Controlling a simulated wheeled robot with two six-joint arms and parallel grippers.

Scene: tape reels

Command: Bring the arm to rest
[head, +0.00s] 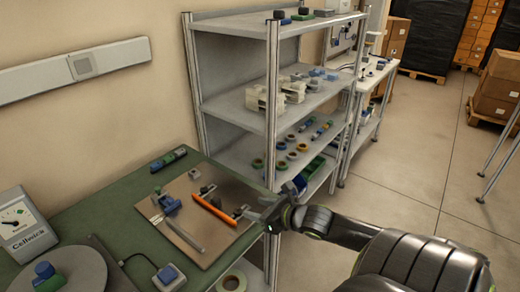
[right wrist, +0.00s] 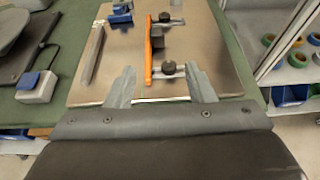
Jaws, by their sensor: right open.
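My right arm comes in from the lower right in the head view. Its gripper (head: 262,210) is by the right edge of the green workbench (head: 85,211). In the right wrist view the two fingers of the gripper (right wrist: 160,82) stand apart with nothing held between them. Ahead of them lies a tan board (right wrist: 118,62) with an orange bar (right wrist: 148,50), a grey bar (right wrist: 93,54) and dark-knobbed clamps. The orange bar (head: 214,210) also shows in the head view. My left gripper is in neither view.
A grey metal shelf unit (head: 235,112) stands just behind the gripper, with tape reels (head: 282,145) on a lower shelf. A dial instrument (head: 22,222) and a round plate (head: 80,272) are at the bench's left. The floor (head: 410,150) at the right is mostly clear.

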